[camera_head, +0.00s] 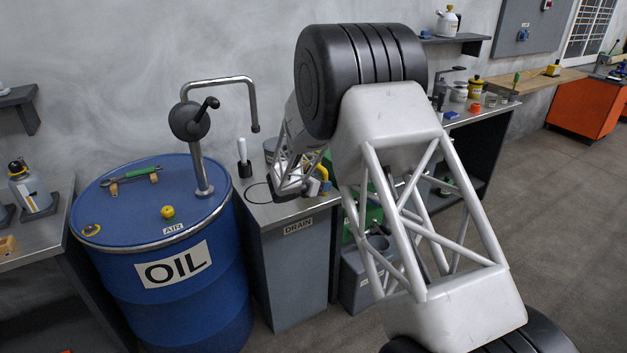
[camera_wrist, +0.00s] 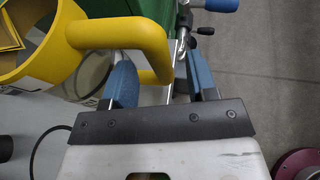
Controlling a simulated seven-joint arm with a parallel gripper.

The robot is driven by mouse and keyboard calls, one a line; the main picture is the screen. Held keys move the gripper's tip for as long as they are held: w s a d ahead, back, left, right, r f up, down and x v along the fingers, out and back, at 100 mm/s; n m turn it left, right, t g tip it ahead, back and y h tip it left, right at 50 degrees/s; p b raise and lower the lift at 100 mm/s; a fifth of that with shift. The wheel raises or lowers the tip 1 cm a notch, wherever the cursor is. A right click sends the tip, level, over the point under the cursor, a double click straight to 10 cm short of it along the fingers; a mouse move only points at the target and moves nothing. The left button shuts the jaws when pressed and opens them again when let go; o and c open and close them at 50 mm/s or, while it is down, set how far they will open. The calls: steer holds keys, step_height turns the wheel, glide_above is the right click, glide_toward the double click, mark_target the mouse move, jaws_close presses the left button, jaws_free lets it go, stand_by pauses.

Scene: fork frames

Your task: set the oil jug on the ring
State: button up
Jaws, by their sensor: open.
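The ring (camera_head: 258,192) appears as a thin dark circle on the metal DRAIN counter, left of my wrist and partly hidden. A dark curve of it seems to show in the wrist view.
A blue OIL drum (camera_head: 165,262) with a crank pump (camera_head: 188,122) stands left of the DRAIN counter (camera_head: 297,210). The pump spout hangs near the counter's back. A white-topped tool in a black holder (camera_head: 244,168) stands behind the ring. The ring's inside looks clear.

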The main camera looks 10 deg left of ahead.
steer(key=shift+x, duration=1.35)
jaws_close()
